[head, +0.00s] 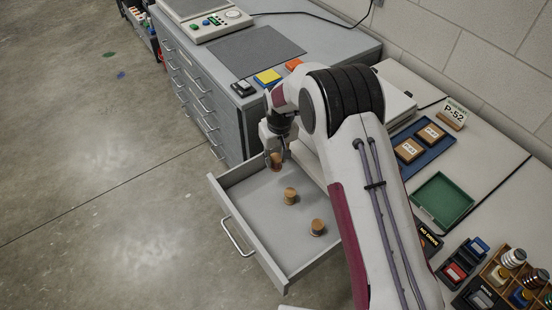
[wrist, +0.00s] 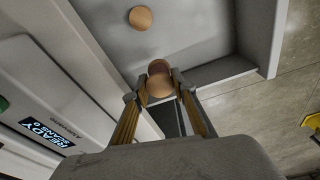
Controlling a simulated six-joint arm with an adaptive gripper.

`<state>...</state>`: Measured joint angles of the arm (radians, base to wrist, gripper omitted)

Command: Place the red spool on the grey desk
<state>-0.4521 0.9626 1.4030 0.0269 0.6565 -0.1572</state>
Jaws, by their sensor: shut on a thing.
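My gripper (head: 276,146) is shut on a copper-brown spool (head: 277,160), inside the open drawer's back left corner. In the wrist view the fingertips (wrist: 160,82) close on the spool's sides (wrist: 160,88). I cannot tell whether the spool touches the drawer floor. Its colour looks reddish-brown rather than clear red. Two tan-brown spools stand in the drawer, a middle one (head: 290,196) and a front one (head: 317,227). One of them shows in the wrist view (wrist: 140,17). The grey desk (head: 342,47) is the cabinet top behind the drawer.
The drawer (head: 245,217) has raised walls around the spools. On the desk lie a dark grey mat (head: 255,50), a yellow block (head: 267,77), an orange block (head: 294,65) and a dark device (head: 243,88). A control panel (head: 210,22) stands at the back left. The mat is clear.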

